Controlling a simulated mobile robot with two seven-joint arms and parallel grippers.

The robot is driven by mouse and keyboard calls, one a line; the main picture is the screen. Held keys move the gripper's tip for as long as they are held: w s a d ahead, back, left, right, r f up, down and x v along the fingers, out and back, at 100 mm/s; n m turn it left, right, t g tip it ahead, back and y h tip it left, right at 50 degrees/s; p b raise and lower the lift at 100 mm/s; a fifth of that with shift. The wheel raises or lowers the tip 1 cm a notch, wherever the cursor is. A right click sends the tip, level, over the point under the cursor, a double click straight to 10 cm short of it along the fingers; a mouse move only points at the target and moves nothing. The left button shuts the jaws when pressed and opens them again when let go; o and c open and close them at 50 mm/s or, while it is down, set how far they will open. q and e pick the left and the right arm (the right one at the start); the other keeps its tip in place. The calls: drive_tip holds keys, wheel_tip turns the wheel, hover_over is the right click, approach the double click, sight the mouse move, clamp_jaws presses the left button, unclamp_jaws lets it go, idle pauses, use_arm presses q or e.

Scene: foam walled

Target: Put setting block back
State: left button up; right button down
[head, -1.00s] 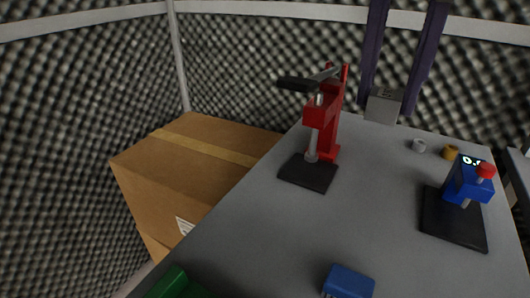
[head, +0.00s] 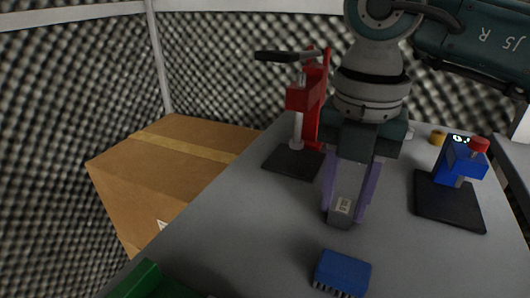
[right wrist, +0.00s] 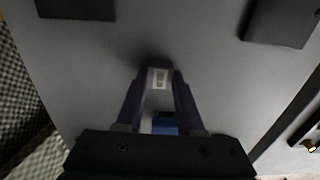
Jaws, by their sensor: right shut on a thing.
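The setting block (head: 341,213) is a small grey block with a pale printed label on it. My right gripper (head: 349,196) has its purple fingers shut on it, pointing down over the middle of the grey table. In the right wrist view the block (right wrist: 158,78) sits between the fingertips (right wrist: 158,90), with a dark shadow just beyond it. I cannot tell whether it touches the table. My left gripper is not in view.
A red lever press (head: 311,100) on a black base stands behind left. A blue gauge (head: 455,160) on a black base stands right. A blue brush-like block (head: 342,272) lies in front. A cardboard box (head: 165,175) stands left of the table; a green object (head: 140,282) is lower left.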

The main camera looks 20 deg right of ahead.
sight(343, 205)
drive_tip(key=c, duration=0.5)
unclamp_jaws()
drive_tip(key=shift+f, duration=0.1)
drive_tip(key=shift+r, duration=0.35)
wheel_tip(343, 205, up, 12)
drive_tip(key=shift+f+p, duration=0.15)
drive_tip(key=shift+p, duration=0.85)
